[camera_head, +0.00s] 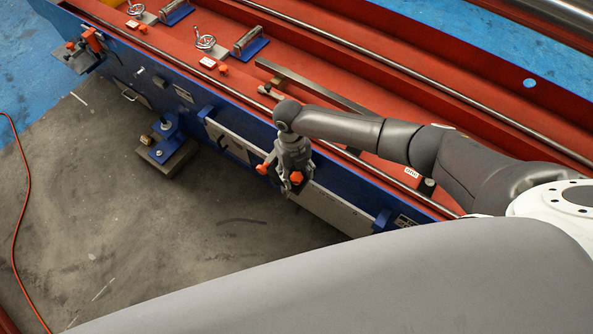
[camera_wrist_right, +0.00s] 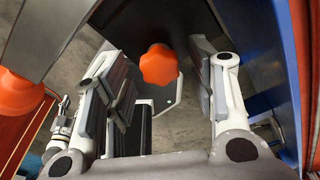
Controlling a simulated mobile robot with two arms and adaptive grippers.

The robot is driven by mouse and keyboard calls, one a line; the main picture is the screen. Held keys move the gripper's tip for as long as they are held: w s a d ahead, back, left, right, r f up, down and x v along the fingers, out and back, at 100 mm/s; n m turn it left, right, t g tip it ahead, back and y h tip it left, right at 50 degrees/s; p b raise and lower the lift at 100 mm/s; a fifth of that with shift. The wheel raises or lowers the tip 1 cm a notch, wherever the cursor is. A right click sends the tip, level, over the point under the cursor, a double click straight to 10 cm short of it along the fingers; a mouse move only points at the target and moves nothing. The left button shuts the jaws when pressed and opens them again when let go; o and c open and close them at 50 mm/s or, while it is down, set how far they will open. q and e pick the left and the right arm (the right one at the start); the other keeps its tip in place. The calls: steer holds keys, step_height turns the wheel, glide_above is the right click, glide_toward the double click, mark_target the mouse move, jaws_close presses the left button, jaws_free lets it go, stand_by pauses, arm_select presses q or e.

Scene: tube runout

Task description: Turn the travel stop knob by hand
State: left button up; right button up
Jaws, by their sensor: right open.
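An orange lobed knob (camera_wrist_right: 158,65) shows in the right wrist view, lying between the two spread fingers of my right gripper (camera_wrist_right: 162,80). I see no finger touching it. A second orange knob (camera_wrist_right: 18,95) is at the left edge of that view, outside the fingers. In the head view, my right gripper (camera_head: 291,185) points down at the front side of the long machine, open. Orange knobs show beside it, one on its left (camera_head: 263,168) and one by its fingers (camera_head: 296,177). The wrist partly hides the fixture there. My left gripper is not in view.
The long blue and red bed (camera_head: 340,205) runs diagonally under my right arm. A blue bracket on a foot (camera_head: 168,138) stands on the floor to the left. An orange lever (camera_head: 93,38) is at the bed's far end. The grey floor (camera_head: 120,230) in front is mostly clear.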

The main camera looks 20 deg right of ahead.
step_height(320, 180, up, 6)
steer(key=p, duration=0.5)
steer(key=shift+r, duration=0.1)
step_height(320, 180, up, 12)
steer(key=w, duration=0.1)
steer(key=shift+w+a, duration=0.15)
steer(key=shift+w, duration=0.25)
